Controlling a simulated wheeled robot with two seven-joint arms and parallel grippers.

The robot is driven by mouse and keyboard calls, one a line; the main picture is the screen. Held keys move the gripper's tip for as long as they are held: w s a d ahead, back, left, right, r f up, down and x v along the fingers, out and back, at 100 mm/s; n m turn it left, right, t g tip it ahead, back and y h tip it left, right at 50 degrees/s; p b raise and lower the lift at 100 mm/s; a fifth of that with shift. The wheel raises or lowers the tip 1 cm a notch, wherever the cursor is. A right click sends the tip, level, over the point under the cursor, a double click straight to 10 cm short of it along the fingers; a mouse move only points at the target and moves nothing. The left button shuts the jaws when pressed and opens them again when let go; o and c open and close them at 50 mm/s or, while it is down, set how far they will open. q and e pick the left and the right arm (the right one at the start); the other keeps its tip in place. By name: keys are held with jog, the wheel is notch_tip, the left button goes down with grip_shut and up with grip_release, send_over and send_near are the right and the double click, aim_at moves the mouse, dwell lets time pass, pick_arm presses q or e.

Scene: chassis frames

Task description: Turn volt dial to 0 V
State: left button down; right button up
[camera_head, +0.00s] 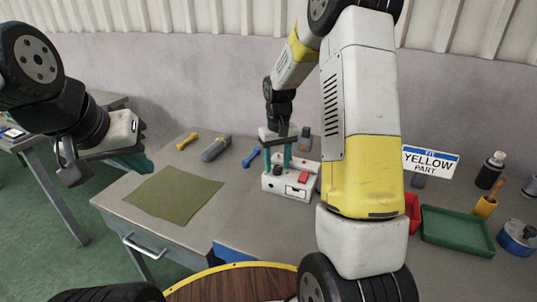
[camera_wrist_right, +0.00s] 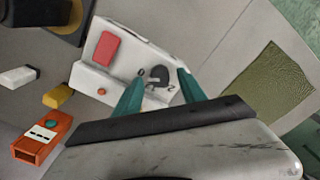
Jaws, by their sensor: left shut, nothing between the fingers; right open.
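The volt dial is a black knob (camera_wrist_right: 158,75) on the white face of a small box (camera_wrist_right: 88,75), with "0" and "2" marks visible beside it in the right wrist view. Where the dial points is not clear. The box (camera_head: 272,184) stands on the bench in the head view. My right gripper (camera_wrist_right: 161,77) is open, its teal fingers on either side of the dial; whether they touch it I cannot tell. In the head view, the right gripper (camera_head: 290,152) hangs over the box. My left gripper (camera_head: 142,163) is shut and empty, away at the left.
The box also carries a red block-like switch (camera_wrist_right: 107,48) and an orange button (camera_wrist_right: 101,91). An orange device (camera_wrist_right: 45,135) lies close by. A green mat (camera_head: 172,193) lies left on the bench, tools behind it. A green tray (camera_head: 457,232) and bottle (camera_head: 490,171) are at right.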

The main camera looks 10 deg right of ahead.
aim_at(277, 166)
jog(key=shift+r, duration=3.95)
jog(key=s+a+r+t+y, duration=0.1)
jog(key=s+r+t, duration=0.2)
jog(key=s+r, duration=0.85)
jog(key=s+a+r+m+t+y, duration=0.1)
jog(key=s+t, duration=0.2)
jog(key=s, duration=1)
jog(key=shift+a+r, duration=0.2)
jog(key=shift+r, duration=0.1)
